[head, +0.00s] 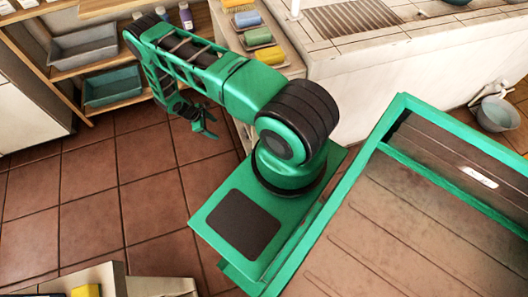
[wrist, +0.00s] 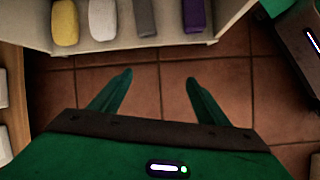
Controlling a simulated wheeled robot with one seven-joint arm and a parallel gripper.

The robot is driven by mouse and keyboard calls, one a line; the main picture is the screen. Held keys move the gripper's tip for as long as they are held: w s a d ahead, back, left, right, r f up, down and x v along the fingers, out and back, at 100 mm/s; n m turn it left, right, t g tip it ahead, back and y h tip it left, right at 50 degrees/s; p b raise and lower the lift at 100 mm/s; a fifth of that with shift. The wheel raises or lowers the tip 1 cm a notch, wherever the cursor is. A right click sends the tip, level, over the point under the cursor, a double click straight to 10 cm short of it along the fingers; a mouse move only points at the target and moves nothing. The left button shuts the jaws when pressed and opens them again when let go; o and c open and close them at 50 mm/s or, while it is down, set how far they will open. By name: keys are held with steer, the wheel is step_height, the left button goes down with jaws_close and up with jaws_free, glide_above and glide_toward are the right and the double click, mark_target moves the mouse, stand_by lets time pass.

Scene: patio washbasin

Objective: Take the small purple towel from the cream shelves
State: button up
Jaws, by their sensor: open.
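The small purple towel (wrist: 195,16) lies at the right end of a row on a cream shelf (wrist: 120,45) at the top of the wrist view. A grey towel (wrist: 146,18) lies just left of it. My gripper (wrist: 156,82) is open and empty, its two fingers pointing towards the shelf with a gap of floor between. The purple towel is ahead of the fingertips, slightly right of their middle, and apart from them. In the head view my gripper (head: 207,124) hangs over the tiled floor beside the cream shelves (head: 226,32). I cannot make out the purple towel there.
A white towel (wrist: 102,18) and a yellow towel (wrist: 65,22) share the shelf. Several rolled towels on trays top the cream unit, including a green one (head: 258,36). Wooden shelves with a grey bin (head: 84,45) stand at left. A metal bucket (head: 497,114) stands at right.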

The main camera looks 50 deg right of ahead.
steer(key=s+d+f+n+g+h, duration=0.1)
steer(key=s+d+f+n, duration=0.15)
steer(key=s+f, duration=1.2)
steer(key=s+d, duration=0.1)
steer(key=d, duration=0.2)
steer(key=s+d+f, duration=0.1)
steer(key=s+d, duration=0.1)
steer(key=d, duration=0.1)
steer(key=s+d, duration=0.2)
steer(key=d, duration=0.1)
steer(key=shift+d+f, duration=0.25)
steer(key=shift+d, duration=0.15)
steer(key=x, duration=0.4)
steer(key=shift+s+d+r, duration=0.15)
steer(key=shift+d, duration=0.1)
steer(key=shift+s+d+f, duration=0.1)
steer(key=shift+d+f, duration=0.25)
steer(key=shift+f, duration=0.2)
steer(key=c, duration=1.1)
